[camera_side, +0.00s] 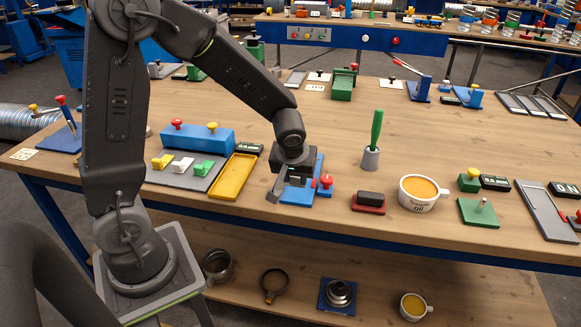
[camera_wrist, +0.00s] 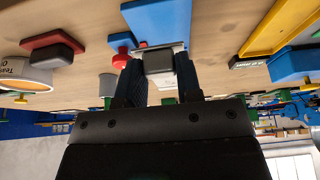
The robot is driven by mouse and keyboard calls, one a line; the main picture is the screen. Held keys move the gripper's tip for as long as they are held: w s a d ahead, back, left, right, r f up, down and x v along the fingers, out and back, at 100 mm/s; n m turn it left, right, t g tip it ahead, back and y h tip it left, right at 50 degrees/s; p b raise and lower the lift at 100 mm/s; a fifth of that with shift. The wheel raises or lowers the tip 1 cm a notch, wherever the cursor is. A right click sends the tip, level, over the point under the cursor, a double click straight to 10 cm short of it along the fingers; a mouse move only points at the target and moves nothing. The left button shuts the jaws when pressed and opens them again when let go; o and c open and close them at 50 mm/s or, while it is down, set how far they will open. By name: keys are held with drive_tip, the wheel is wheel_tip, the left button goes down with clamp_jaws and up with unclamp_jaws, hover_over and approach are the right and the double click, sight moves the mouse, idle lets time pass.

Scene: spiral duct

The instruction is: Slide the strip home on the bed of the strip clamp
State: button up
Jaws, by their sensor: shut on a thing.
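The strip clamp's blue bed (camera_side: 319,164) lies near the front edge of the bench, mostly behind my gripper. It also shows as a blue slab (camera_wrist: 160,20) at the top of the wrist view. The clamp's red knob (camera_side: 326,181) stands at its right; the wrist view shows it too (camera_wrist: 121,60). My gripper (camera_side: 290,184) is low over the bed. In the wrist view, its two dark fingers (camera_wrist: 158,85) are shut on a grey block on the pale metal strip (camera_wrist: 172,47). The strip is beside or over the bed's end; its exact seating is hidden.
A yellow tray (camera_side: 234,177) lies close on the left. A red-based dark block (camera_side: 369,203), a grey cup with a green-handled tool (camera_side: 371,158) and a white tub (camera_side: 419,194) stand to the right. The bench behind the clamp is mostly clear.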

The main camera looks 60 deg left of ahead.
sight(300, 189)
drive_tip(key=shift+f, duration=2.6)
drive_tip(key=shift+w+a+f, duration=0.15)
drive_tip(key=shift+w+a, duration=1.65)
drive_tip(key=shift+a, duration=0.05)
drive_tip(key=shift+w+a+f, duration=0.1)
drive_tip(key=shift+w+a, duration=0.1)
drive_tip(key=o, duration=1.6)
drive_tip(key=shift+o, duration=0.2)
drive_tip(key=shift+r, duration=3.5)
drive_tip(key=s+d+r+m+t+h, duration=0.1)
drive_tip(key=s+d+r+m, duration=0.3)
drive_tip(key=s, duration=0.6)
drive_tip(key=s+d+r+m+t+h, duration=0.1)
drive_tip(key=s+d+r+m+h, duration=0.1)
drive_tip(key=s+d+r+m, duration=0.3)
drive_tip(key=s+d+r, duration=0.3)
drive_tip(key=s+r, duration=0.2)
drive_tip(key=shift+s+r, duration=0.25)
drive_tip(key=shift+s, duration=0.1)
